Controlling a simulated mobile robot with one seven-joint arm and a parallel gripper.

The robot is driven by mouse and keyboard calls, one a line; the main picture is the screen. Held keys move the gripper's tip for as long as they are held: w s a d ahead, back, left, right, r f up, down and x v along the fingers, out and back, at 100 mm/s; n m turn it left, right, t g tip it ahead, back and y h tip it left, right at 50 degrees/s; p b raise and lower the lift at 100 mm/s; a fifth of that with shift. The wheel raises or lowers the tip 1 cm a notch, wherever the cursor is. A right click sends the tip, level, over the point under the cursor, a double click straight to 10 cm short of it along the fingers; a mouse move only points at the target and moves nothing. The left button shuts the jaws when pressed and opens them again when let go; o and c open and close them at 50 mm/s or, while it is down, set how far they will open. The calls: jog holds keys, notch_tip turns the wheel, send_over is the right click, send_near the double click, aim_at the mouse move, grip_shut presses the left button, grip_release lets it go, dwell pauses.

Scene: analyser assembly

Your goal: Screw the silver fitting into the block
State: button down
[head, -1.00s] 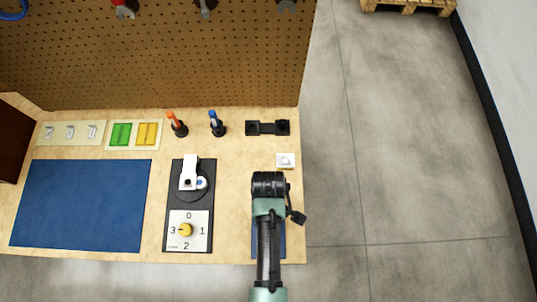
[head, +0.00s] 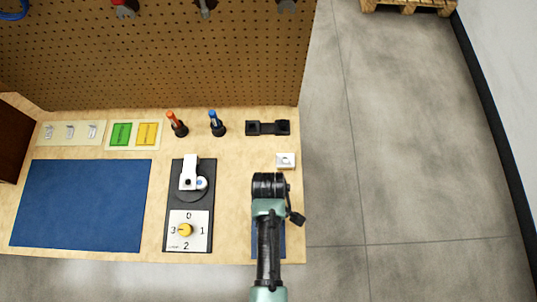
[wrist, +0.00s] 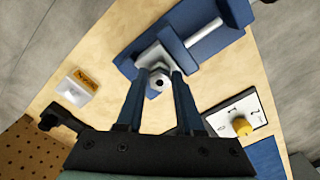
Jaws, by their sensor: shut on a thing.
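The silver fitting (wrist: 158,82) shows in the wrist view as a round metal end with a dark hole in its middle. My gripper (wrist: 158,76) is shut on it, with one dark blue finger on each side. Just beyond it is a pale grey block (wrist: 152,56), sitting in a blue vise (wrist: 212,42) with a silver bar. The fitting is at the block's near face; I cannot tell how deep it sits. In the head view my arm hides the fitting, the block and most of the vise.
The bench's right edge is close to my arm.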

jog(key=shift+r+m+p, duration=0.1)
jog(key=shift+m+p, duration=0.3)
jog(key=shift+m, duration=1.5)
jog(key=m+p, duration=0.1)
jog(key=m, duration=0.3)
jog(key=m+p, duration=0.1)
jog(key=m, duration=0.3)
jog(key=m, duration=0.4)
jog(key=shift+a+p, duration=0.1)
jog(key=shift+p, duration=0.3)
